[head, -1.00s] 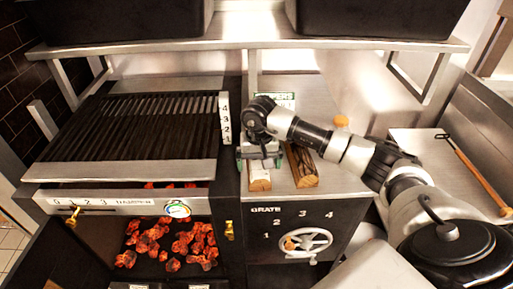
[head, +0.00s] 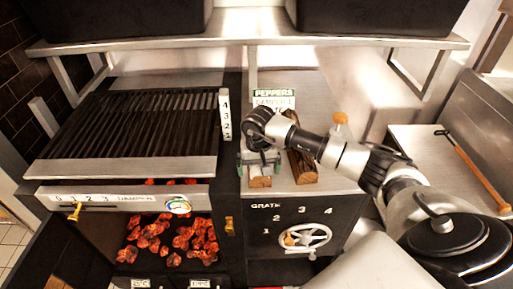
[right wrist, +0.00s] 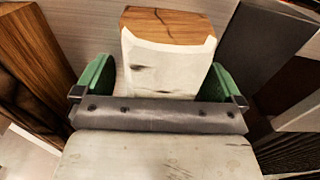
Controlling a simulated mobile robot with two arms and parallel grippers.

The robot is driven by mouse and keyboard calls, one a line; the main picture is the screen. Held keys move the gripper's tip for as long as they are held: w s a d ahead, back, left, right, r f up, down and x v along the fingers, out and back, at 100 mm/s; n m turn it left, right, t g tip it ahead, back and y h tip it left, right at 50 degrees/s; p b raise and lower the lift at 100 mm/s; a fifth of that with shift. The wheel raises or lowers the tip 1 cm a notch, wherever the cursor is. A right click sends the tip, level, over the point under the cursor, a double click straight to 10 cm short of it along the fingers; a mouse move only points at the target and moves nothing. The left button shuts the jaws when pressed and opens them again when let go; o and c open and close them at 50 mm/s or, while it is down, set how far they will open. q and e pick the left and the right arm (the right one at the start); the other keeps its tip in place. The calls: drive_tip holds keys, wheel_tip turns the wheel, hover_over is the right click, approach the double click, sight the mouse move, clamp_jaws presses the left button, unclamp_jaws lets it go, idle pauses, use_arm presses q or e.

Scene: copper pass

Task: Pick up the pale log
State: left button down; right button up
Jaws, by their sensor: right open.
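The pale log (head: 260,182) lies on the steel top right of the grill, its brown cut end facing the front. My right gripper (head: 260,160) is over it and hides most of its length in the head view. In the right wrist view, the pale log (right wrist: 165,62) shows white bark and a brown end. The green fingers of my right gripper (right wrist: 160,82) are open, one on each side of the log. Whether they touch it I cannot tell. My left gripper is not in view.
A dark log (head: 304,168) lies close to the right of the pale log; it also shows in the right wrist view (right wrist: 32,65). The grill (head: 140,125) with glowing coals (head: 190,240) below stands left. A wheel (head: 305,238) is on the front panel.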

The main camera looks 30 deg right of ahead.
drive_tip(key=shift+f, duration=0.15)
idle(0.4)
drive_tip(key=c, duration=1.4)
